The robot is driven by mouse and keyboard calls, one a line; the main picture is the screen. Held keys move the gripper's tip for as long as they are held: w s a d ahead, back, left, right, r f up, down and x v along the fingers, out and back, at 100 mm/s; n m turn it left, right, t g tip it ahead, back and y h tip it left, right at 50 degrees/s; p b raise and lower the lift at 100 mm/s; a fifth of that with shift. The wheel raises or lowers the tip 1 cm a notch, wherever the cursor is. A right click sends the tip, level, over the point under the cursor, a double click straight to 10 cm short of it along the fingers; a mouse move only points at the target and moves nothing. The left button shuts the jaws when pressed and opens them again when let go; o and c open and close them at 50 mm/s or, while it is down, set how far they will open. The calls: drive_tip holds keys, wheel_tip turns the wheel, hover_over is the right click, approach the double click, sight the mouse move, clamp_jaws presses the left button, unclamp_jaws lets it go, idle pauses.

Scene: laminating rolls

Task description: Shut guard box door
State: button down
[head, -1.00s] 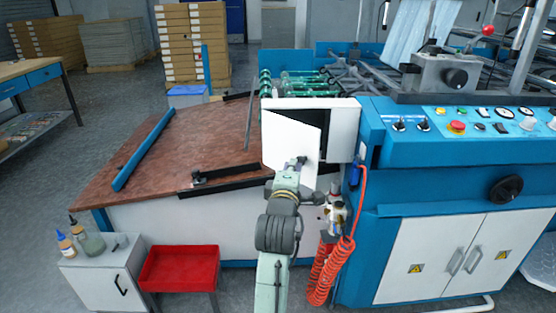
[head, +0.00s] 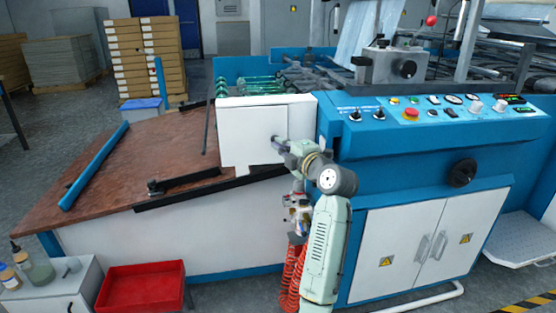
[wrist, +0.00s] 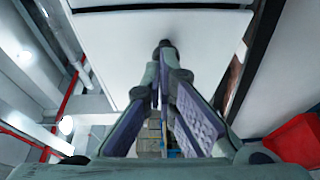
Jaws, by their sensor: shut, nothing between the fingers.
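The white guard box (head: 232,115) stands at the right end of the brown table, against the blue machine. Its white door (head: 262,125) looks flush or nearly flush with the box front in the head view, and no dark interior shows. My gripper (head: 277,146) is shut and empty, with its tips at the door's face, right of its middle. In the wrist view my gripper's fingers (wrist: 165,55) come together against a broad white panel (wrist: 120,40), apparently the door. I cannot tell whether a thin gap remains at the door's edge.
The blue machine with its control panel (head: 440,108) stands close on the right. Red coiled hoses (head: 291,275) hang below my gripper. Black bars (head: 185,182) lie along the table's front edge (head: 110,208). A red tray (head: 140,287) stands at lower left.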

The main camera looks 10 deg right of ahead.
drive_tip(key=shift+w+d+b, duration=0.25)
drive_tip(key=shift+w+b, duration=0.2)
drive_tip(key=shift+w, duration=0.25)
drive_tip(key=shift+s, duration=0.1)
